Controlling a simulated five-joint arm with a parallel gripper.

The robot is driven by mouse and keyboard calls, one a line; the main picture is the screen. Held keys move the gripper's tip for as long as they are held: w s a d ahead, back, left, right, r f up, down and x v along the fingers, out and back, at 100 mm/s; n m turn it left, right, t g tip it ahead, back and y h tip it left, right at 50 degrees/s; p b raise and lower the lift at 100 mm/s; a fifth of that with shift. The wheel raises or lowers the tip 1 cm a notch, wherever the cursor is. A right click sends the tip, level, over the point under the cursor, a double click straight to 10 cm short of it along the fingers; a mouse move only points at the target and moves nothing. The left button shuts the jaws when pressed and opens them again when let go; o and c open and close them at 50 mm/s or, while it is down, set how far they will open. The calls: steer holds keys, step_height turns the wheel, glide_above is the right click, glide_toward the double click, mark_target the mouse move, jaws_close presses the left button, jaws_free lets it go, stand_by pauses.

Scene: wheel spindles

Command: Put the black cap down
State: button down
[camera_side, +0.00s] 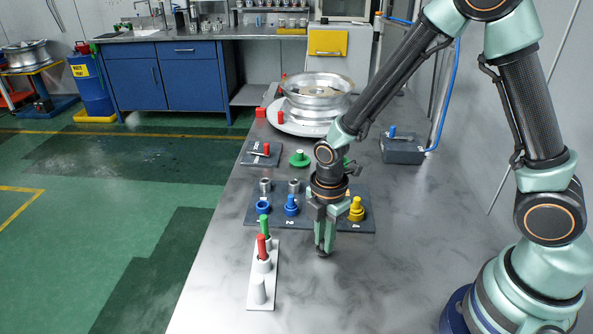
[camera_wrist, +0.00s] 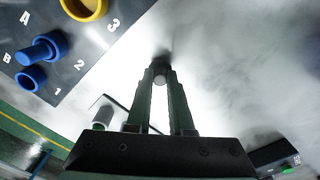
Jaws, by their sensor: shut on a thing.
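My gripper (camera_side: 323,243) points straight down over the bare table in front of the dark lettered board (camera_side: 328,221). Its fingers are shut on a small dark piece, the black cap (camera_side: 322,254), at the fingertips. In the wrist view, my gripper (camera_wrist: 160,78) has the dark cap (camera_wrist: 162,56) at its tips, blurred and partly hidden by the fingers. The cap is very close to the table; I cannot tell whether it touches.
The board carries blue pieces (camera_side: 291,207), a yellow piece (camera_side: 356,209) and grey posts (camera_side: 265,187). A wheel (camera_side: 318,100) lies behind.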

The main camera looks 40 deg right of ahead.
steer(key=c, duration=0.8)
jaws_free()
steer(key=shift+f, duration=0.1)
step_height(320, 180, up, 12)
steer(key=s+d+r+m+t, duration=0.2)
steer(key=d+r+m, duration=0.2)
steer(key=m, duration=0.5)
steer(key=s+d+r+m+t, duration=0.3)
steer(key=d+r+m, duration=0.1)
steer(key=r+m, duration=0.3)
steer(key=shift+r+m+t, duration=0.2)
steer(key=shift+m+t, duration=0.1)
steer(key=shift+m, duration=0.7)
